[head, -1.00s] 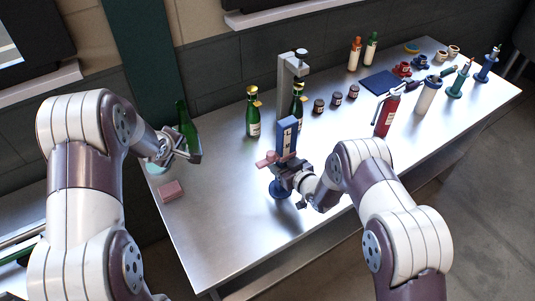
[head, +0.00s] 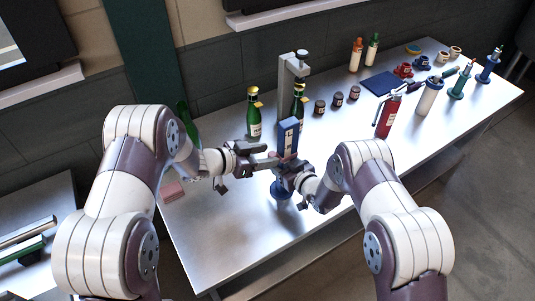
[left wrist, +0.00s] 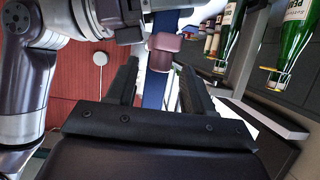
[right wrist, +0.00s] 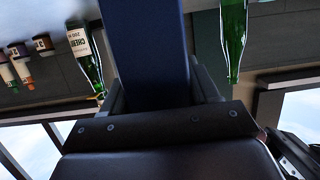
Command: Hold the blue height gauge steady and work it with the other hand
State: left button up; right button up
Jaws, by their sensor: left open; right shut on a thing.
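The blue height gauge (head: 288,136) stands upright near the table's front edge, on a round blue base (head: 281,191). My right gripper (head: 287,171) is shut on its column from the right; the blue column (right wrist: 150,50) fills the space between the jaws in the right wrist view. My left gripper (head: 270,160) reaches in from the left, open. In the left wrist view, the gauge's pinkish knob (left wrist: 165,43) and blue column (left wrist: 153,92) lie ahead between the spread fingers. Whether a finger touches the knob cannot be told. The gripper partly hides the knob in the head view.
A grey stand (head: 285,84) and green bottles (head: 253,117) are behind the gauge. A pink block (head: 172,192) lies at the table's left side. The front left of the table is clear.

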pick_arm(q)
jog(key=shift+w+d+f, duration=0.3)
jog(key=shift+w+d, duration=0.05)
jog(key=shift+d, duration=0.15)
grip_shut()
notch_tip(320, 180, up, 10)
jog(key=shift+r, duration=0.15)
jog(key=shift+w+r, duration=0.1)
jog(key=shift+r, duration=0.05)
grip_release()
